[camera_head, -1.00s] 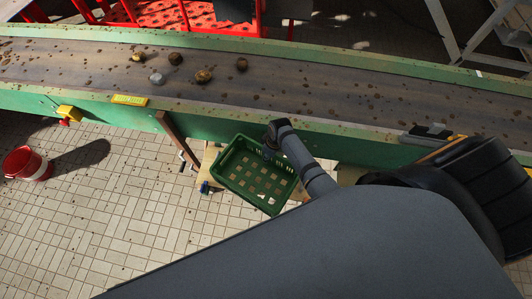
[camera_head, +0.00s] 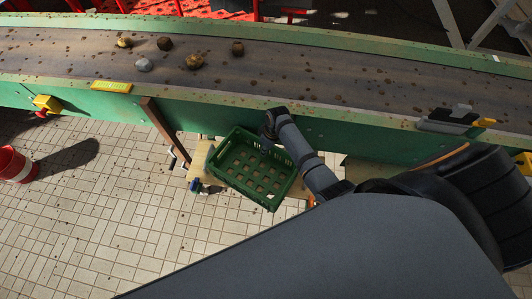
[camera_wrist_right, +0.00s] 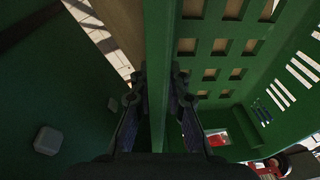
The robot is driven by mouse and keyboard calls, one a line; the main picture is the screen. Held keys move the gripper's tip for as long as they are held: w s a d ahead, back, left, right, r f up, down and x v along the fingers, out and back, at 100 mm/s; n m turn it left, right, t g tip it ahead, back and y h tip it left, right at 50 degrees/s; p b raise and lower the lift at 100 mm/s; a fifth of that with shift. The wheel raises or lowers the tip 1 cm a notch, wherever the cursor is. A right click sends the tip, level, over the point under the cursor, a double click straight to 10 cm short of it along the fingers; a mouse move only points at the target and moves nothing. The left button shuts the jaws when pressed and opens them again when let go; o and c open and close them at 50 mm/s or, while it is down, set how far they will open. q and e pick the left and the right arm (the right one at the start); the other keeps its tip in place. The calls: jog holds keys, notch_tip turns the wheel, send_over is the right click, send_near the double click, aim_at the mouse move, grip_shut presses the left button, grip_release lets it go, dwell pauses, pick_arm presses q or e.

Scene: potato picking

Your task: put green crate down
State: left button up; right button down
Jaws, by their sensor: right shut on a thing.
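The green crate (camera_head: 234,178) is an open plastic box with slotted walls and a grid floor. It is empty apart from shadow, and it hangs or rests over a wooden surface (camera_head: 200,160) beside the conveyor; I cannot tell whether it touches. My right gripper (camera_head: 268,140) is shut on the crate's upper rim on the conveyor side. In the right wrist view the fingers (camera_wrist_right: 159,95) stand on both sides of the green crate wall (camera_wrist_right: 159,35). The left gripper does not show.
The green-sided conveyor (camera_head: 330,135) runs across the back with several potatoes or stones (camera_head: 194,62) on it. A red and white bucket (camera_head: 14,165) stands on the tiled floor at left. A yellow box with a red button (camera_head: 46,103) sits on the conveyor side. The floor in front is clear.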

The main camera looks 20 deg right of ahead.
jog(key=shift+r, duration=0.15)
jog(key=c, duration=1.3)
grip_release()
jog(key=shift+c, duration=0.2)
jog(key=shift+r, duration=0.25)
jog(key=r, duration=0.3)
jog(key=d+r, duration=0.1)
jog(key=r, duration=0.3)
jog(key=s+r, duration=0.1)
jog(key=r, duration=0.3)
jog(key=shift+d+r+p, duration=0.15)
jog(key=shift+d+p, duration=0.15)
jog(key=shift+d, duration=0.1)
jog(key=shift+s, duration=0.1)
